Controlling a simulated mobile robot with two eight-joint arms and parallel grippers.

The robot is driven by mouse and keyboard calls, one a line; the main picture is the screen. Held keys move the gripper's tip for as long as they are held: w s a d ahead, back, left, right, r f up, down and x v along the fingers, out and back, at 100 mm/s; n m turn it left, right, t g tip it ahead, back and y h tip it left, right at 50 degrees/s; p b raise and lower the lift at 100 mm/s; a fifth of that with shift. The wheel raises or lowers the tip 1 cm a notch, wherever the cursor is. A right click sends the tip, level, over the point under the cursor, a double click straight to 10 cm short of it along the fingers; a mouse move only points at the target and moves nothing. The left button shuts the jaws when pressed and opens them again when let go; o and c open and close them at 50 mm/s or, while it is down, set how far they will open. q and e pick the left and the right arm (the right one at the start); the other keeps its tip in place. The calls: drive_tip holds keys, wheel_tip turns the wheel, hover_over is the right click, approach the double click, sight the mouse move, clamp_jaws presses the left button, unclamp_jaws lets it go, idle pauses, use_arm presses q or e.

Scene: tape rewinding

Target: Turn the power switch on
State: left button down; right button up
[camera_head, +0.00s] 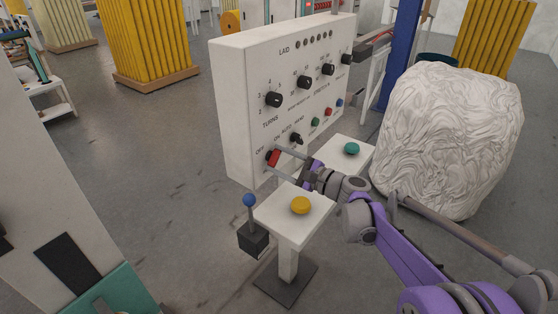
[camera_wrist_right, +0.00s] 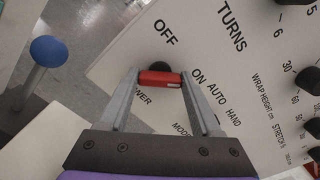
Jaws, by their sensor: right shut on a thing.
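The power switch is a red handle (camera_head: 274,157) on a dark round base, low on the near end of the white control panel (camera_head: 232,110). The words OFF and ON are printed beside it. In the right wrist view the red handle (camera_wrist_right: 160,77) lies level between my two fingertips, with a pale mark near its right end. OFF is above it and ON is to its right. My right gripper (camera_head: 276,163) is shut on the handle, one finger at each end. Whether the handle points at OFF or ON is hard to tell. My left gripper is not in view.
A white pedestal with a yellow button (camera_head: 300,205) stands just below my right gripper. A blue-knobbed lever (camera_head: 249,201) is at its left. A teal button (camera_head: 351,149) is behind. Black knobs (camera_head: 274,100) fill the panel above. A large wrapped bale (camera_head: 450,135) stands at right.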

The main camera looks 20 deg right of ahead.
idle(0.3)
drive_tip(key=o, duration=1.4)
drive_tip(key=v, duration=1.1)
drive_tip(key=shift+b, duration=0.3)
drive_tip(key=s+a+f+n+g+h+p, duration=0.35)
drive_tip(key=s+a+f+n+g, duration=0.5)
drive_tip(key=s+a, duration=0.45)
drive_tip(key=s+d+f+n+h, duration=0.2)
drive_tip(key=s+n, duration=0.1)
drive_tip(key=s, duration=0.1)
drive_tip(key=s+d+f+n+h+p, duration=0.1)
drive_tip(key=s+d+f+n+h, duration=0.1)
drive_tip(key=s+n+h, duration=0.1)
drive_tip(key=s+d+f+n+h, duration=0.1)
drive_tip(key=s+d+n+h, duration=0.1)
drive_tip(key=s+n, duration=0.3)
drive_tip(key=shift+s+d+f+h, duration=0.1)
drive_tip(key=shift+s+f+h, duration=0.1)
drive_tip(key=shift+s, duration=0.25)
drive_tip(key=shift+s+d+f+h, duration=0.1)
drive_tip(key=shift+s+f, duration=0.1)
drive_tip(key=shift+s, duration=0.25)
